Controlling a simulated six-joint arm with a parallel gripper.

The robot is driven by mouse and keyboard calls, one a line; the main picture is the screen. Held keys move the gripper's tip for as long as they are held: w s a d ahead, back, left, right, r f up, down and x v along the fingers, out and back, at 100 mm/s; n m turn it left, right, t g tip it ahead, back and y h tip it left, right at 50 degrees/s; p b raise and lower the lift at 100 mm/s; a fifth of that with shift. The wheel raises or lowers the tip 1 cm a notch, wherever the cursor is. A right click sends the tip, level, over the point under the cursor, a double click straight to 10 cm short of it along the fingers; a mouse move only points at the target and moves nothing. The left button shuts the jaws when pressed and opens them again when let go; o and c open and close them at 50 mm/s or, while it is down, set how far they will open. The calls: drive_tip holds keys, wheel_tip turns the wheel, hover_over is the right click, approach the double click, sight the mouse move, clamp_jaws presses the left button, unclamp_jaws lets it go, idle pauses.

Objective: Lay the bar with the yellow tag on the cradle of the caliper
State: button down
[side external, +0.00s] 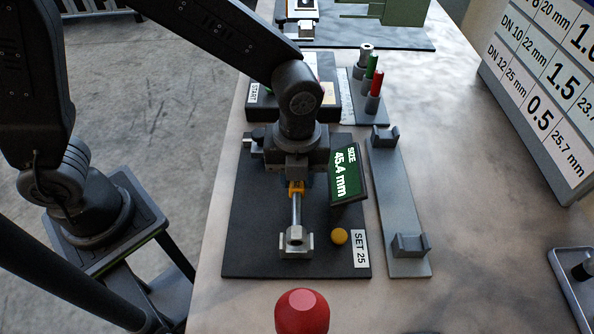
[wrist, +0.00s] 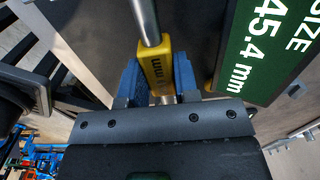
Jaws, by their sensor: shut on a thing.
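The metal bar (side external: 296,212) carries a yellow tag (side external: 296,189). The caliper has a dark base plate (side external: 250,235), a green display (side external: 345,172) reading 45.4 mm and a grey cradle block (side external: 296,248). The bar's near end is at this block; I cannot tell whether it rests there or hovers just above. My gripper (side external: 297,182) is over the caliper, shut on the bar at its tag. In the wrist view, the blue finger pads are on either side of the yellow tag (wrist: 156,68). The bar's far end is hidden under my gripper.
An empty grey rack (side external: 397,195) with two raised holders stands right of the caliper. A yellow button (side external: 339,236) and a SET 25 label (side external: 360,248) are on the base plate. A red knob (side external: 302,312) is in front. Red and green pegs (side external: 374,83) stand behind.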

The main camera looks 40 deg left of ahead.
drive_tip(key=shift+f, duration=0.55)
idle(0.4)
drive_tip(key=c, duration=0.8)
unclamp_jaws()
wheel_tip(320, 180, up, 14)
drive_tip(key=shift+f, duration=0.1)
